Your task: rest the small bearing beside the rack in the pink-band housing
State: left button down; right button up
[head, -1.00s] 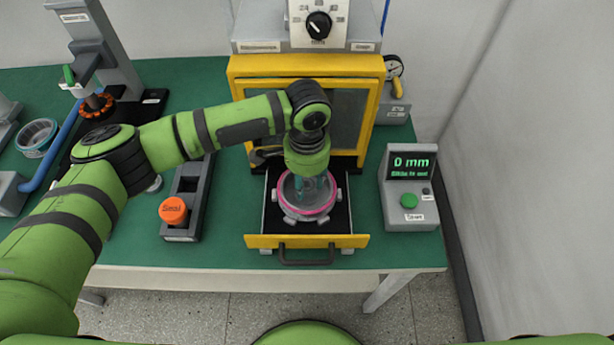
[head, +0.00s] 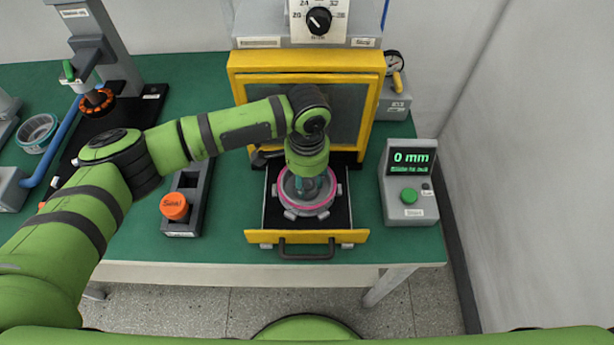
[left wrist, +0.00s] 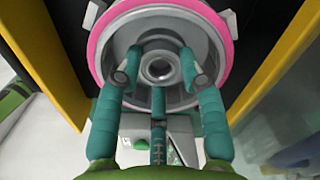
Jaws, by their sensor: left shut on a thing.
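The pink-band housing (head: 323,208) is a round grey body with a pink ring, lying open side up in the pulled-out drawer. My left gripper (head: 308,187) points straight down into it. In the left wrist view the housing's pink band (left wrist: 229,75) circles the teal fingers of my left gripper (left wrist: 160,72). They are shut on the small bearing (left wrist: 159,69), a grey ring low inside the housing. I cannot tell whether the bearing touches its seat. In the head view the fingers and housing wall hide it. My right gripper is out of view.
The drawer (head: 335,236) has a yellow front and belongs to a yellow-framed oven (head: 236,85). A grey rack (head: 196,213) with an orange seal cap (head: 174,206) stands left. A grey box (head: 411,190) reading 0 mm stands right. Green table shows between them.

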pick_arm(q)
jog(key=shift+f+p, duration=0.25)
jog(key=shift+p, duration=0.8)
dwell(1.9)
jog(key=c, duration=0.7)
grip_release()
notch_tip(320, 180, up, 12)
jog(key=shift+f, duration=0.1)
jog(key=shift+s, duration=0.1)
